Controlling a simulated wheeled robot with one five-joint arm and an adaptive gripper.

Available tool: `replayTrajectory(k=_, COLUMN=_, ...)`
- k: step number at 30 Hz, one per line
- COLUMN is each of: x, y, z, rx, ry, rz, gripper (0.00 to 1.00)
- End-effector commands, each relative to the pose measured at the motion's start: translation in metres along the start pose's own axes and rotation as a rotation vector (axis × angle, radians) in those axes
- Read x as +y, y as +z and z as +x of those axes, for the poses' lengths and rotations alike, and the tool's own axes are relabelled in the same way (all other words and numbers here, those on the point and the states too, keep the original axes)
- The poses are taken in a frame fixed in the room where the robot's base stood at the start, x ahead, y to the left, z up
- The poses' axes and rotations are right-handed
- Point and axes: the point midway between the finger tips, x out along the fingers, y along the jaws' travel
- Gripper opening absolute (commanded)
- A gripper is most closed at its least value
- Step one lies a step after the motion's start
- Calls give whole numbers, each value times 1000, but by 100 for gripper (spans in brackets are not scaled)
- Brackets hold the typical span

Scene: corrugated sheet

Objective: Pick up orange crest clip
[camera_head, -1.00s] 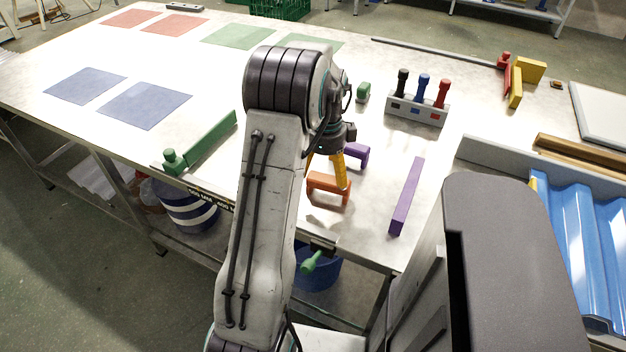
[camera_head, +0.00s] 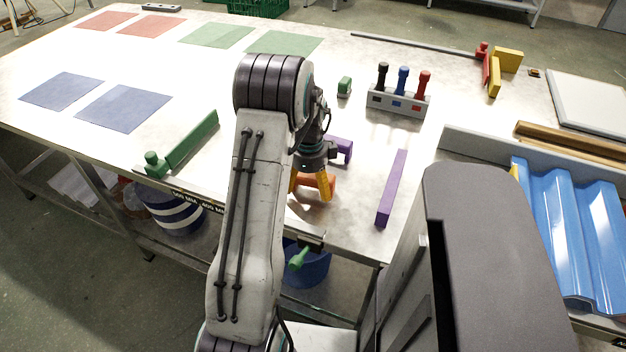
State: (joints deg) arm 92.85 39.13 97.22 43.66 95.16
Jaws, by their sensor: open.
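The orange crest clip (camera_head: 311,194) lies on the near part of the grey table, just right of my arm. My gripper (camera_head: 308,187) points down at it with its yellow fingers apart. One finger shows at the clip's left end and the other in front of its right part, hiding some of it. I cannot tell whether the fingers touch the clip or how far they reach down around it.
A purple clip (camera_head: 343,147) is just behind the gripper, and a long purple bar (camera_head: 392,188) lies to the right. A green bar (camera_head: 190,143) is left of my arm. Farther back is a marker holder (camera_head: 397,101). Blue corrugated sheet (camera_head: 570,235) lies at right.

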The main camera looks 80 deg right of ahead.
Motion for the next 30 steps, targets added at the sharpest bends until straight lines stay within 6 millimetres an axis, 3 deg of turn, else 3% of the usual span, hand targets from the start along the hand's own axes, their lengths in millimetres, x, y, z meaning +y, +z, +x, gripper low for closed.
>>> replayTrajectory(k=2, x=0, y=0, z=0, rx=0, ry=0, rz=0, gripper=80)
replayTrajectory(k=22, x=0, y=0, z=0, rx=0, ry=-1, rz=0, gripper=21)
replayTrajectory(k=30, x=0, y=0, z=-1, rx=0, ry=-1, rz=0, gripper=19)
